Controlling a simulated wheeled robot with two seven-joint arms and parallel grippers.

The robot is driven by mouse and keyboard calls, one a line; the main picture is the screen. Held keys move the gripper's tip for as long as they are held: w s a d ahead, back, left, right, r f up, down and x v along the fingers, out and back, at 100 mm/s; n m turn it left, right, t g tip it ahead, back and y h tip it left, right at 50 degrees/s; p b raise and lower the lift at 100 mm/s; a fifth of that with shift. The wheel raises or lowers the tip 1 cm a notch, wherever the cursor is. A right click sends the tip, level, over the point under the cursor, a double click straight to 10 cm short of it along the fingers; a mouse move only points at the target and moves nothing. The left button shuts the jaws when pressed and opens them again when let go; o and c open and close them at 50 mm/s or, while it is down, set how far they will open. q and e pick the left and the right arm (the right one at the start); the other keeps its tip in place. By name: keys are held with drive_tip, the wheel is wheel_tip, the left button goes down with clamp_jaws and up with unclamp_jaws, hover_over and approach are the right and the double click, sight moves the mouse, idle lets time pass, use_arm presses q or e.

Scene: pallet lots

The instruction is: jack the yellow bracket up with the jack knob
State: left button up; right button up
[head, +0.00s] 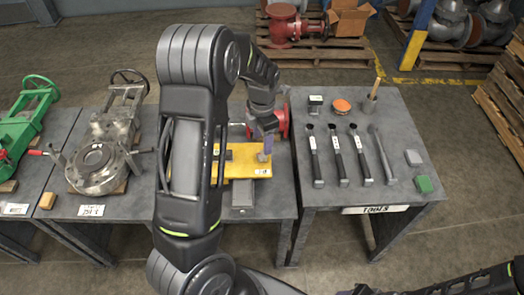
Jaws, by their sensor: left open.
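The yellow bracket (240,169) lies on the middle grey table, partly hidden behind my left arm. A small grey knob-like part (263,157), which looks like the jack knob, sits on the bracket's right part. My left gripper (266,148) points down right above this knob, with its jaws open. Whether the fingers touch the knob or straddle it cannot be made out at this size. My right arm shows only as dark links at the bottom right; its gripper is out of the picture.
A red flanged part (283,118) stands just behind the bracket. A grey block (243,193) lies in front of it. A grey valve (97,168) and a green one (23,125) stand at left.

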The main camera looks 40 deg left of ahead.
sight(262, 154)
use_arm(q)
wheel_tip(262, 154, down, 7)
drive_tip(key=shift+r+p, duration=0.2)
drive_tip(key=shift+p, duration=0.1)
drive_tip(key=shift+c, duration=0.6)
clamp_jaws()
